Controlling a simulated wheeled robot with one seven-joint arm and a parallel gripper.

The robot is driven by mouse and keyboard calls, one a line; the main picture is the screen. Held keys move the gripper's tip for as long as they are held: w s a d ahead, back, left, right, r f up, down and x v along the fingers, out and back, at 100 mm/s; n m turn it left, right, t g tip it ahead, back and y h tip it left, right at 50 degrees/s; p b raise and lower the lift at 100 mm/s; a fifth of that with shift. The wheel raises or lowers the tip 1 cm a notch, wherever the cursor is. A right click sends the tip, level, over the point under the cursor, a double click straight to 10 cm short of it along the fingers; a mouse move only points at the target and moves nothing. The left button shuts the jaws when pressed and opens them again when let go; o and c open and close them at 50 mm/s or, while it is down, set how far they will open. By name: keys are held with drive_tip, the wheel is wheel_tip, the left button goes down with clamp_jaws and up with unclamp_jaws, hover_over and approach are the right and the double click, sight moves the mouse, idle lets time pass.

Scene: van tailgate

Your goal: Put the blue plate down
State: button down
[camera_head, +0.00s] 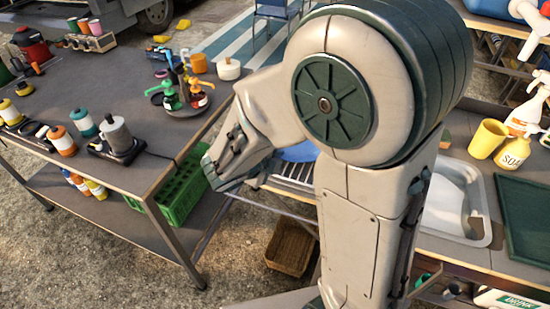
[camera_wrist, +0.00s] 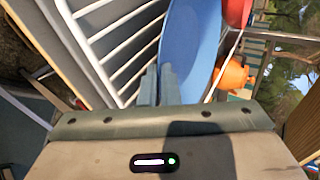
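The blue plate (camera_wrist: 190,38) fills the upper middle of the wrist view. My gripper (camera_wrist: 159,82) is shut on its rim, with the two fingers close together at the plate's near edge. In the head view only part of the blue plate (camera_head: 299,152) shows, between my arm links, above a wire rack (camera_head: 296,174). The white bars of the rack (camera_wrist: 113,52) lie left of the plate in the wrist view. I cannot tell whether the plate touches the bars. My arm hides the gripper fingers in the head view.
An orange pot (camera_wrist: 232,76) and a red item (camera_wrist: 237,12) are right of the plate.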

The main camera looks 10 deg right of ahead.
drive_tip(key=shift+f, duration=0.15)
drive_tip(key=c, duration=1.9)
unclamp_jaws()
drive_tip(key=shift+c, duration=0.2)
